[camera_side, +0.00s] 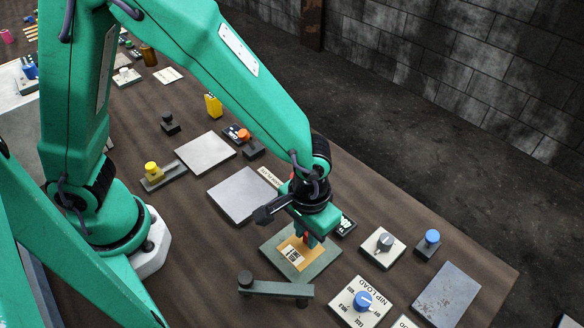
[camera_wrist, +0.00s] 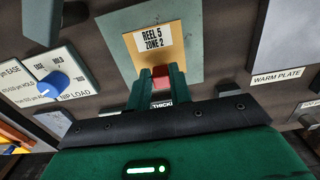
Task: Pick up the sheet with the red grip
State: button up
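A yellow-orange sheet (camera_side: 294,250) labelled "REEL 5 ZONE 2" lies on a grey-green plate (camera_side: 275,241). In the wrist view the sheet (camera_wrist: 150,62) lies ahead of my gripper, with its red grip (camera_wrist: 161,77) at the near edge. My gripper (camera_side: 307,240) is down at the sheet. In the wrist view its two green fingers (camera_wrist: 160,80) stand on either side of the red grip. No clear gap shows between fingers and grip, but I cannot tell whether they press on it. In the side view the grip is mostly hidden by the fingers.
A dark bar with a black knob (camera_side: 272,288) is close in front of the plate. A blue-knob "NIP LOAD" panel (camera_side: 350,306) and a grey-knob panel (camera_side: 381,248) are to the right. Pale plates (camera_side: 240,197) and a yellow-knob block (camera_side: 163,176) are to the left.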

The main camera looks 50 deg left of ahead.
grip_shut()
jog(key=shift+r, duration=0.15)
jog(key=shift+r, duration=0.45)
notch_tip(320, 180, up, 3)
jog(key=s+d+r, duration=0.3)
jog(key=s+r, duration=0.4)
jog(key=s, duration=0.4)
jog(key=shift+d, duration=0.3)
jog(key=shift+f, duration=0.1)
